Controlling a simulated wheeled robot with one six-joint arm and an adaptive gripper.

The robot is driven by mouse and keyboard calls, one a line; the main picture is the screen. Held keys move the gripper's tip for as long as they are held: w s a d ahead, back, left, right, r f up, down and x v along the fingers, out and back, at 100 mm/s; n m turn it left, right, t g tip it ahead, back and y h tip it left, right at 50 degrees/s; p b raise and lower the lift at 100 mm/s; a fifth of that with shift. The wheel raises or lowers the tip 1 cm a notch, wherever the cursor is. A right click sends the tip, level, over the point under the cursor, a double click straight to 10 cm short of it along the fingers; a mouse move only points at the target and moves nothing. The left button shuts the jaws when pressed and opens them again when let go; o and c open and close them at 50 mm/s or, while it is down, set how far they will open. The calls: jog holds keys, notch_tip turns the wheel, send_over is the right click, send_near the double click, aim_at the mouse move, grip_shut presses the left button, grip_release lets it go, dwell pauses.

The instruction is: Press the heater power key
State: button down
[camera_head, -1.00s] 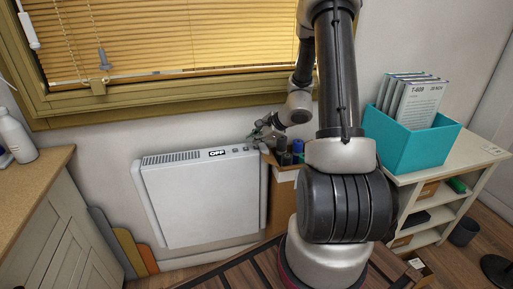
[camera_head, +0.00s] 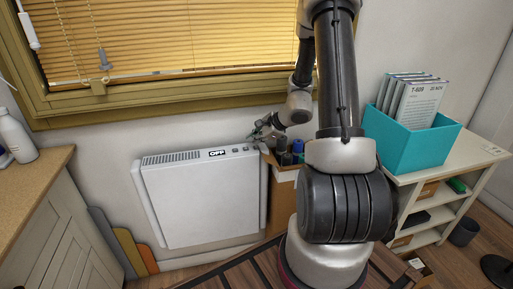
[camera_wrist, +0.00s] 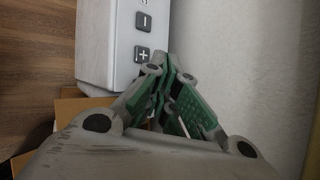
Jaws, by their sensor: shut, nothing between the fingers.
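The white heater (camera_head: 203,203) stands against the wall below the window, and its display (camera_head: 217,153) reads OFF. Small keys lie on its top, right of the display. In the wrist view the heater's top (camera_wrist: 108,48) shows a minus key (camera_wrist: 143,22) and a plus key (camera_wrist: 143,54). I cannot make out a power key; it may be hidden or out of view. My gripper (camera_head: 254,134) is just above the right end of the heater. In the wrist view its green fingers (camera_wrist: 172,66) are shut and empty, close beside the plus key. I cannot tell whether they touch the heater.
A brown box (camera_head: 282,205) with dark and blue rolled items stands right of the heater. A teal bin (camera_head: 400,146) with booklets sits on a white shelf (camera_head: 470,152) at right. A wooden counter (camera_head: 30,185) is at left. The wall runs close behind my gripper.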

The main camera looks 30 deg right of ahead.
aim_at(254, 148)
jog(key=shift+f, duration=0.1)
jog(key=shift+f, duration=0.3)
jog(key=shift+f, duration=0.15)
dwell(0.5)
jog(key=shift+r, duration=0.6)
jog(key=shift+r, duration=0.1)
jog(key=shift+r, duration=2.95)
jog(key=shift+a, duration=0.1)
